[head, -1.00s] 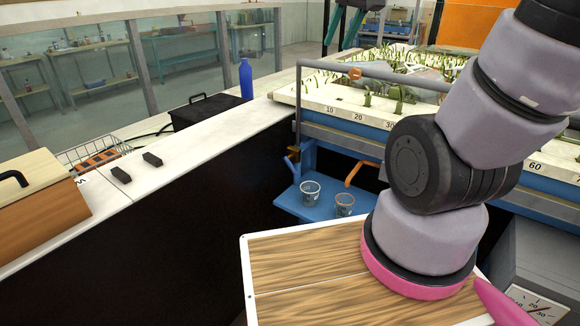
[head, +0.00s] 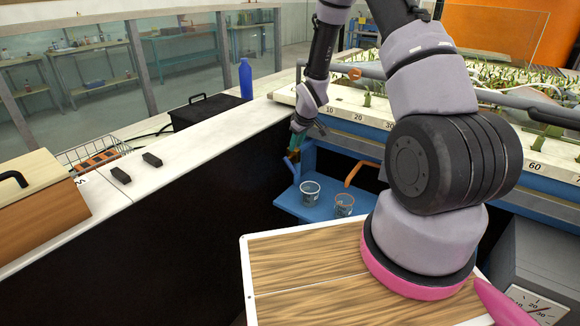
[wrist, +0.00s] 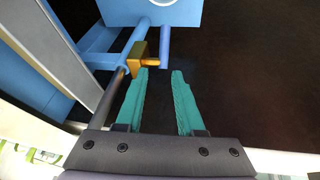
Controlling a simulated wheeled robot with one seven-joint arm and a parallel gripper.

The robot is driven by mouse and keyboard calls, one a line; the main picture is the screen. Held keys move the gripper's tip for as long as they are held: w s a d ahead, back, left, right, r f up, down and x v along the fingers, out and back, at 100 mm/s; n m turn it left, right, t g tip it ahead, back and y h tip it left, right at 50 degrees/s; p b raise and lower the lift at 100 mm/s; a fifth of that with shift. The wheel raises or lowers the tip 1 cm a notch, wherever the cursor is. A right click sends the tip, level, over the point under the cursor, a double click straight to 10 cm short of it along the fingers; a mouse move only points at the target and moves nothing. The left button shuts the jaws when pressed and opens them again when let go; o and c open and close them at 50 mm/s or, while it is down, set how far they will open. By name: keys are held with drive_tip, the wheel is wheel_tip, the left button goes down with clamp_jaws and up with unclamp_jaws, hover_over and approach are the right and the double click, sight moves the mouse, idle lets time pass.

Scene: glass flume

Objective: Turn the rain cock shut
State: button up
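The rain cock appears to be the brass body (wrist: 139,57) on a grey pipe, with a short orange stem and a blue lever (wrist: 165,47). In the head view the blue lever (head: 290,164) is small, at the left end of the flume's blue frame. My gripper (wrist: 161,73) has two teal fingers, open and empty. The blue lever lies just beyond the fingertips, roughly in line with the gap between them. The left fingertip is close to the brass body; I cannot tell whether it touches. In the head view my gripper (head: 298,143) hangs just above the cock and partly hides it.
A blue shelf (head: 278,204) below the cock holds two small cups (head: 310,192). An orange bent handle (head: 358,171) sits to the right. The planted flume bed (head: 440,112) is behind. A white bench (head: 190,158) runs along the left.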

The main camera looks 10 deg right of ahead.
sight(290, 164)
drive_tip(key=x, duration=1.2)
drive_tip(key=shift+s+a+f, duration=0.15)
drive_tip(key=shift+s+f, duration=0.1)
drive_tip(key=shift+f, duration=0.25)
clamp_jaws()
idle(0.7)
